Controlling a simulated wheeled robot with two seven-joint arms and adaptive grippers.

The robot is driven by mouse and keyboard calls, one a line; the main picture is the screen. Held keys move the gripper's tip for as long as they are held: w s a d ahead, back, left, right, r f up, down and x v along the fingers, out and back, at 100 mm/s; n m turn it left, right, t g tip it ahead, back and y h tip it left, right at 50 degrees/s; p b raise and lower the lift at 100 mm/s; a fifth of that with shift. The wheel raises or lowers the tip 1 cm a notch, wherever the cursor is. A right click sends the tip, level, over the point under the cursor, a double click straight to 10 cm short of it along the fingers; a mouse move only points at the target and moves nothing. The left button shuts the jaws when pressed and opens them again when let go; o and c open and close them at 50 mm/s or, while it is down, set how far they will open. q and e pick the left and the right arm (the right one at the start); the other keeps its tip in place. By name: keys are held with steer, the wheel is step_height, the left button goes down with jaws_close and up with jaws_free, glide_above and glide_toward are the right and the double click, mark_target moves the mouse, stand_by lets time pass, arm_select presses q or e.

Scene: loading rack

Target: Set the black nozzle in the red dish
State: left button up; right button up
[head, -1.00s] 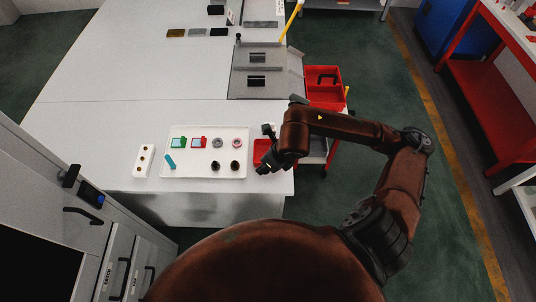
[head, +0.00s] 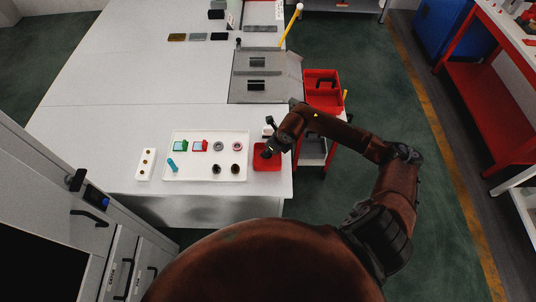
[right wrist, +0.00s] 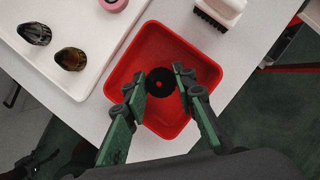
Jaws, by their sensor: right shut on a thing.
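The red dish (head: 266,167) stands on the white table, right of the white tray; it also fills the middle of the right wrist view (right wrist: 160,42). My right gripper (head: 266,154) is over the dish and pointing down into it. In the right wrist view my right gripper (right wrist: 160,80) has its two fingers on either side of the black nozzle (right wrist: 152,85), a round black piece with a red spot at its centre. The gripper is shut on it. Whether the nozzle touches the dish floor I cannot tell. My left gripper is out of view.
The white tray (head: 206,178) holds green and red pieces, a teal piece, a grey ring, a pink ring (head: 237,146) and two dark cones (right wrist: 71,58). A white-backed brush (right wrist: 218,12) lies beyond the dish. A red bin (head: 323,100) stands to the right.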

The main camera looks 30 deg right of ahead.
step_height(320, 180, down, 2)
steer(key=shift+f+p, duration=0.2)
steer(key=shift+p, duration=0.3)
steer(key=shift+f, duration=0.25)
steer(key=shift+f, duration=0.1)
steer(key=o, duration=1.2)
steer(key=shift+c, duration=0.2)
steer(key=shift+r, duration=0.25)
steer(key=b+v, duration=0.2)
steer(key=v, duration=0.9)
steer(key=shift+s+r, duration=0.25)
steer(key=shift+r, duration=0.1)
